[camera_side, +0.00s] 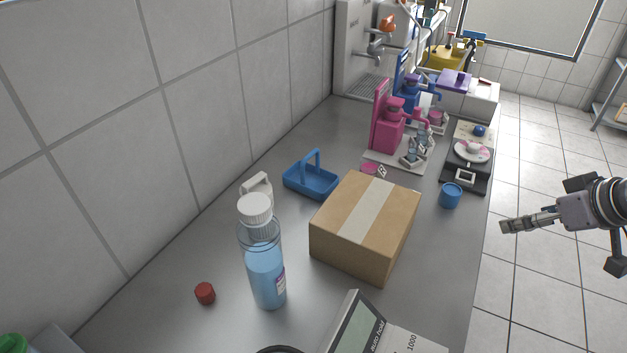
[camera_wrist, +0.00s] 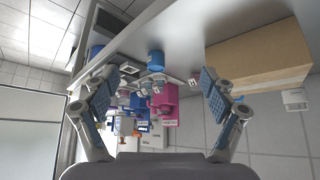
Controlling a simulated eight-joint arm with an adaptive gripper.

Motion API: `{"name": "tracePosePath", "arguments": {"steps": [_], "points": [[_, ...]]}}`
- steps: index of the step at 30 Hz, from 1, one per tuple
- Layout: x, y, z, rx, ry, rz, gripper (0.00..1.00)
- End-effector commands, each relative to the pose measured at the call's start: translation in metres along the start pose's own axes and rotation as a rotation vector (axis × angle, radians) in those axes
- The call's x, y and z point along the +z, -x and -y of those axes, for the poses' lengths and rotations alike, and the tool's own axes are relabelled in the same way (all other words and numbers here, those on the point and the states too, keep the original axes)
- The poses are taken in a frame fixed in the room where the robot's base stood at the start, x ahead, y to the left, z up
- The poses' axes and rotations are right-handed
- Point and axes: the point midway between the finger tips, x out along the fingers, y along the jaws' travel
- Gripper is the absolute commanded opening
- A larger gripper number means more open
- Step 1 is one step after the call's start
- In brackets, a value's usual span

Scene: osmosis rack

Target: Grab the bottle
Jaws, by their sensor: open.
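The bottle (camera_side: 265,262) stands upright on the grey bench in the side view. It is clear with blue liquid, a white cap and a small label low on its right side. My gripper (camera_side: 505,226) is at the right of the side view, out past the bench's right edge and well apart from the bottle. In the wrist view my gripper (camera_wrist: 152,92) has its two fingers spread wide with nothing between them. The bottle cannot be made out in the wrist view.
A taped cardboard box (camera_side: 340,245) stands right of the bottle, on the gripper's side. A red cap (camera_side: 205,293), a blue basket (camera_side: 312,181), a blue cup (camera_side: 451,196) and a device with a display (camera_side: 352,325) are also on the bench. A tiled wall (camera_side: 130,130) runs along the left.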

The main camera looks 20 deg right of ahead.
Motion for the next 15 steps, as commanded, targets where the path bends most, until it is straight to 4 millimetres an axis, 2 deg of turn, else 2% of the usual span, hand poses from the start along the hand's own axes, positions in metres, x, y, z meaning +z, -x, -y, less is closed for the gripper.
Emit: {"name": "tracePosePath", "arguments": {"steps": [5, 8, 11, 15], "points": [[-0.002, 0.001, 0.001, -0.003, 0.005, 0.002, 0.84], [-0.015, 0.004, 0.008, -0.015, 0.035, 0.016, 0.84], [-0.039, 0.011, 0.023, -0.040, 0.095, 0.046, 0.84], [-0.081, 0.022, 0.055, -0.087, 0.214, 0.103, 0.84]]}}
